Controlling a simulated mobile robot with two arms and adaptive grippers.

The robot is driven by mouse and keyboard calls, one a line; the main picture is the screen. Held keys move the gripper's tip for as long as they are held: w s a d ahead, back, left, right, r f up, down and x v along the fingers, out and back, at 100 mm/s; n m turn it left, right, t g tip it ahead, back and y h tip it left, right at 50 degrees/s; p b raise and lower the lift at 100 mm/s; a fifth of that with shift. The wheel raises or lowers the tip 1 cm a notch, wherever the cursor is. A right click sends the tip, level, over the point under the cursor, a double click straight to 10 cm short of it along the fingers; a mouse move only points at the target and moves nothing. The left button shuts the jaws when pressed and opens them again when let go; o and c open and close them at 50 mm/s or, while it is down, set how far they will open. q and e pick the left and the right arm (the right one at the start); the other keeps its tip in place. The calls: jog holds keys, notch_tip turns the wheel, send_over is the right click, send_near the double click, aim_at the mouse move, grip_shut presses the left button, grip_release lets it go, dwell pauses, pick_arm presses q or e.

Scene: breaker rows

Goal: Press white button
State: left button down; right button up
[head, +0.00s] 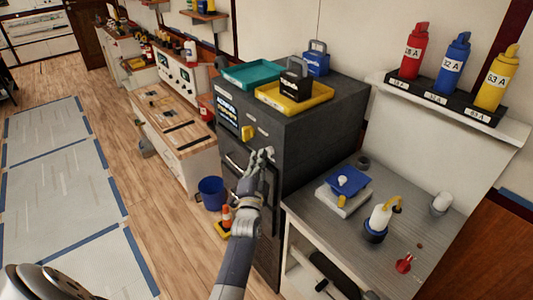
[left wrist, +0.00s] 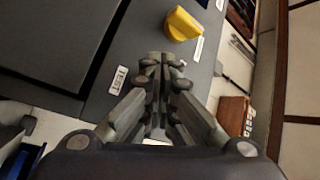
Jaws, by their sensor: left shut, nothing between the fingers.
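A dark grey cabinet (head: 318,140) stands in the middle of the head view, with a lit display (head: 228,112) on its front. My left gripper (head: 262,156) is shut and empty, with its fingertips close to the cabinet front. In the left wrist view the fingertips (left wrist: 163,72) are over the grey panel (left wrist: 143,35), between a yellow knob (left wrist: 183,24) and a white TEST label (left wrist: 118,80). A small white bit (left wrist: 182,63), possibly the white button, shows just beside the fingertips. Whether they touch it is unclear. My right gripper is not in view.
A teal tray (head: 252,74) and a yellow tray (head: 296,98) lie on the cabinet. A grey-topped table (head: 390,255) with a blue-and-white device (head: 343,186) stands to the right. A blue bucket (head: 212,191) and an orange cone (head: 226,217) are on the floor at left.

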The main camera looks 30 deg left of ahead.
pick_arm(q)
jog(key=shift+w+d+r, duration=0.1)
jog(key=shift+w+d, duration=0.15)
jog(key=shift+w, duration=0.25)
dwell(0.3)
dwell(0.4)
jog(key=shift+s+a+p, duration=0.2)
jog(key=shift+s+p, duration=0.05)
jog(key=shift+s, duration=0.35)
jog(key=shift+s+a+p, duration=0.2)
jog(key=shift+s+p, duration=0.05)
jog(key=shift+s, duration=0.35)
